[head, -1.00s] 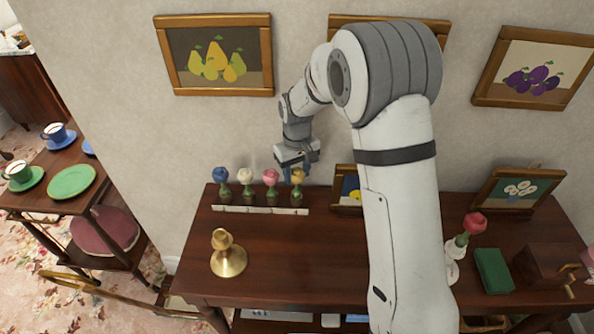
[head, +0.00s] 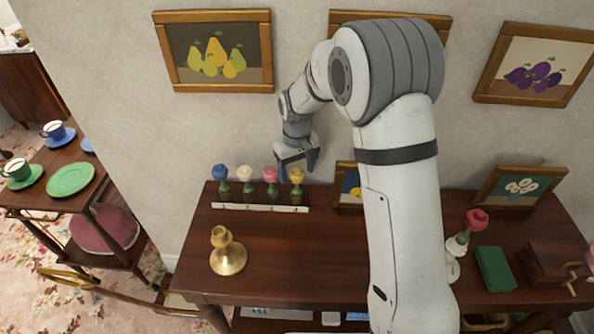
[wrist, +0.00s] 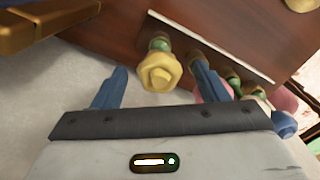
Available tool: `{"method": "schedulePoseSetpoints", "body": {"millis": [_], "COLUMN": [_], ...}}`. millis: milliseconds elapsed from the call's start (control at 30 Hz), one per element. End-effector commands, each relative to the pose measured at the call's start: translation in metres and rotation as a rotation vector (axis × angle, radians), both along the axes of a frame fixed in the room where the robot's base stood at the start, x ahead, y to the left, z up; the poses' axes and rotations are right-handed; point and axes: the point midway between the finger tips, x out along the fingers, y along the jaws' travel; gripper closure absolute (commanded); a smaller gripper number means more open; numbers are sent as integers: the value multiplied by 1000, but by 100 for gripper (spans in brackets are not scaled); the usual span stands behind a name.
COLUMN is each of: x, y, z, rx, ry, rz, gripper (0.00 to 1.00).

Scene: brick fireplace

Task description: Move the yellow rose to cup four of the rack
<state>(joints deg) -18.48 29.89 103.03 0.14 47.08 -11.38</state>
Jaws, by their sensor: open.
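The yellow rose (head: 297,175) stands upright in the rightmost cup of the rack (head: 260,208), a row of dark cups behind a pale strip with small marks. A blue rose (head: 220,173), a white rose (head: 245,174) and a pink rose (head: 270,175) stand in the cups to its left. My gripper (head: 297,166) is open just above and behind the yellow rose. In the wrist view the yellow rose (wrist: 158,72) shows between the spread blue fingers of my gripper (wrist: 160,75), with clear gaps on both sides. Nothing is held.
A brass candlestick (head: 228,252) stands in front of the rack. A small framed picture (head: 349,188) leans just right of the rack. A red rose in a white vase (head: 453,260), a green book (head: 494,269) and a wooden box (head: 545,264) are at the right.

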Motion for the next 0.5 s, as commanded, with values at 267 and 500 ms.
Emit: {"method": "schedulePoseSetpoints", "body": {"millis": [267,500], "x": [1,1], "y": [0,-1], "z": [47,70], "rx": [2,1], "ry": [-5,-2], "rz": [-1,-1], "gripper": [33,33]}}
